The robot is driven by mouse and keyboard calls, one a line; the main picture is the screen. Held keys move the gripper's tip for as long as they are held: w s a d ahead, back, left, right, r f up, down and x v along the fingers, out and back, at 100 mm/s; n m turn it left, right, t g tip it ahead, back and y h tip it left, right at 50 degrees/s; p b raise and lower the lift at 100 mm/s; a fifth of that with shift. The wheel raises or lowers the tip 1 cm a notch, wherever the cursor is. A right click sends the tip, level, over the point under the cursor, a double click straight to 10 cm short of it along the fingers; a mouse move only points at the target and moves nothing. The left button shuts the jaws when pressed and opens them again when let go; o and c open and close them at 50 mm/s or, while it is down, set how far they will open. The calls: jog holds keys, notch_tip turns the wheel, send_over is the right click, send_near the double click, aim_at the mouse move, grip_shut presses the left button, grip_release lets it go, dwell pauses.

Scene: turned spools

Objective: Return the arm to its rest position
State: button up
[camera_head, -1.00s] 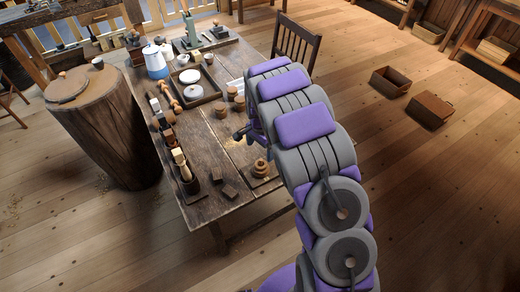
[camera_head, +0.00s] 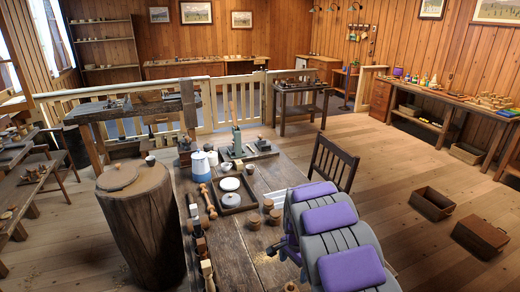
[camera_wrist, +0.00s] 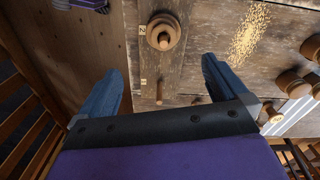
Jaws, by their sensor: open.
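My arm (camera_head: 330,218), with purple pads and grey links, reaches from the lower right of the head view over the near right part of the workbench (camera_head: 228,236). My gripper (camera_wrist: 161,66) is open in the wrist view, its two blue-grey fingers wide apart and nothing held. In the head view it is mostly hidden by the arm. A turned wooden spool (camera_wrist: 163,32) stands on the bench beyond the fingertips. A thin wooden peg (camera_wrist: 159,91) shows between the fingers, apart from both.
Wooden pots (camera_head: 254,221) and a dark tray (camera_head: 231,204) stand on the bench left of my arm. A dark chair (camera_head: 332,163) is close behind the arm. A log stump (camera_head: 140,235) is at left. Two crates (camera_head: 432,204) (camera_head: 481,238) lie on the floor at right.

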jog(key=s+d+r+n, duration=0.2)
jog(key=s+r+n, duration=0.3)
jog(key=s+r, duration=1.15)
jog(key=s+a+r+n+g, duration=0.1)
jog(key=s+n, duration=0.2)
jog(key=s, duration=0.9)
jog(key=s+a+r+n, duration=0.1)
jog(key=s+r+n, duration=0.1)
jog(key=s, duration=1.1)
jog(key=shift+r+n+g, duration=0.3)
jog(key=shift+n+g, duration=0.1)
jog(key=shift+n, duration=0.4)
